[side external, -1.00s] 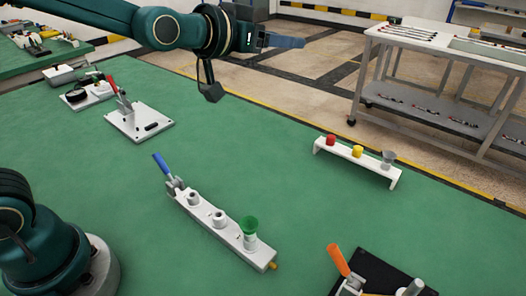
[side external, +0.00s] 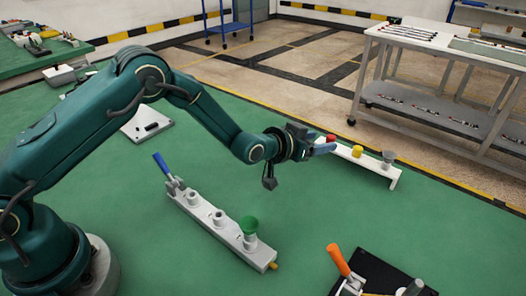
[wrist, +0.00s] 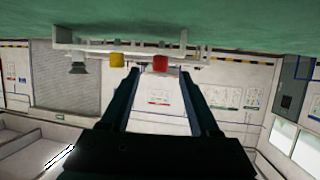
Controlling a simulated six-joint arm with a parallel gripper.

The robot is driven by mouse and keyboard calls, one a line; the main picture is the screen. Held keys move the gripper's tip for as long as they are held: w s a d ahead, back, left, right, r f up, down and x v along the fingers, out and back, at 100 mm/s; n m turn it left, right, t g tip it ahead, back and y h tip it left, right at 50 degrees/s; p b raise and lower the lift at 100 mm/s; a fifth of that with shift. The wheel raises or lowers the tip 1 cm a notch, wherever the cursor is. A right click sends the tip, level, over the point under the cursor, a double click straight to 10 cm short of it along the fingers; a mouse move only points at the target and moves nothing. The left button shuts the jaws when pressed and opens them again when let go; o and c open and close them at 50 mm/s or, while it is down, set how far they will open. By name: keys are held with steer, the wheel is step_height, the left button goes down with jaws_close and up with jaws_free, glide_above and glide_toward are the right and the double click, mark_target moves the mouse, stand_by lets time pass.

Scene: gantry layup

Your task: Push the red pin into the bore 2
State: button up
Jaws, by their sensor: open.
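The red pin (side external: 331,138) sits at the left end of a white rack (side external: 372,163), partly hidden by my gripper (side external: 322,149) in the side view. In the wrist view, which is upside down, the red pin (wrist: 160,63) shows between the fingertips of my open gripper (wrist: 159,73). I cannot tell whether the fingers are around it or short of it. A grey block (side external: 232,237) has two empty-looking white bosses, the middle one (side external: 218,217) and one near the blue lever. A green pin (side external: 249,224) stands at its third position. No bore numbers are readable.
A yellow pin (side external: 356,152) and a grey pin (side external: 388,158) stand on the rack beside the red pin. A black fixture with an orange lever (side external: 338,260) is at the front right. The green table is clear between block and rack.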

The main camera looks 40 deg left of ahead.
mark_target(328, 140)
steer(key=shift+x, duration=1.85)
jaws_close()
